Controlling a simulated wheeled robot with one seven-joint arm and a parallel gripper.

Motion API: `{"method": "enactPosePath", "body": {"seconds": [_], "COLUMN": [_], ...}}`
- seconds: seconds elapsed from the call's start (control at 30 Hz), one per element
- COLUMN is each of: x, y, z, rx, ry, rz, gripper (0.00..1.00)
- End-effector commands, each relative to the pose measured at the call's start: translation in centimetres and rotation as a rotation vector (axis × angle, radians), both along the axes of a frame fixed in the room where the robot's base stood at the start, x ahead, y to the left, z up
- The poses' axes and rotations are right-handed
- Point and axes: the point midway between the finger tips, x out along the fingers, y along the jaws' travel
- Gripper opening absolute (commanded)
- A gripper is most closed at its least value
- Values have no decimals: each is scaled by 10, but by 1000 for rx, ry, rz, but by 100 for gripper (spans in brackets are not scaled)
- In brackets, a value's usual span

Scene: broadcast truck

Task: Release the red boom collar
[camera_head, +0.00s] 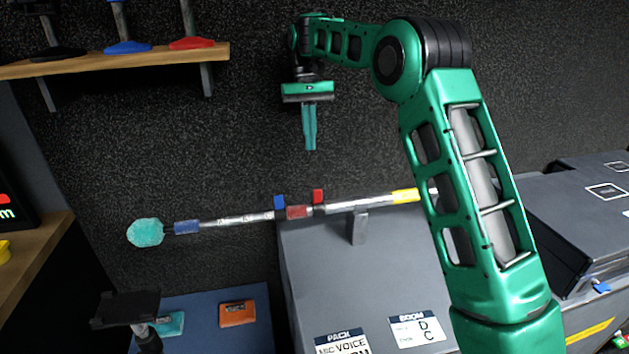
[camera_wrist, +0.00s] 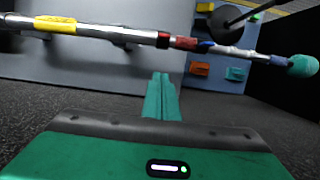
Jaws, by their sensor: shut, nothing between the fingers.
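The boom pole (camera_head: 245,217) runs across the dark case with a teal fuzzy end (camera_head: 145,232) at left. Near its middle is a red band (camera_head: 297,212), with a red upright tab (camera_head: 318,195) on a dark collar just right of it. A blue tab (camera_head: 279,202) stands left of the band. In the wrist view the red band (camera_wrist: 187,43) shows beyond my fingers, slightly right of them. My gripper (camera_head: 310,148) points down above the pole, shut and empty, apart from the red tab. Its fingers also show in the wrist view (camera_wrist: 161,75).
The pole rests on a grey support (camera_head: 359,228) on the dark case (camera_head: 305,290), with a yellow section (camera_head: 405,196) near my arm. A wooden shelf (camera_head: 120,60) with stands is at upper left. An orange item (camera_head: 238,314) lies on a blue surface below the pole.

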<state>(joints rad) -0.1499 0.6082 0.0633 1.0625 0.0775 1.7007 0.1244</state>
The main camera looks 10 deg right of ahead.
Motion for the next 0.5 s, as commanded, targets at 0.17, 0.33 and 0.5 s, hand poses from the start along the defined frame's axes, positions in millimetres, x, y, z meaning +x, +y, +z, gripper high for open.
{"method": "enactPosePath", "body": {"seconds": [0.17,0.33,0.5], "x": [-7,-15,-22], "y": [0,0,-1], "z": [-23,-54,-86], "rx": [-1,0,-1], "ry": [4,2,3], "rz": [0,1,-1], "gripper": [0,0,0]}}
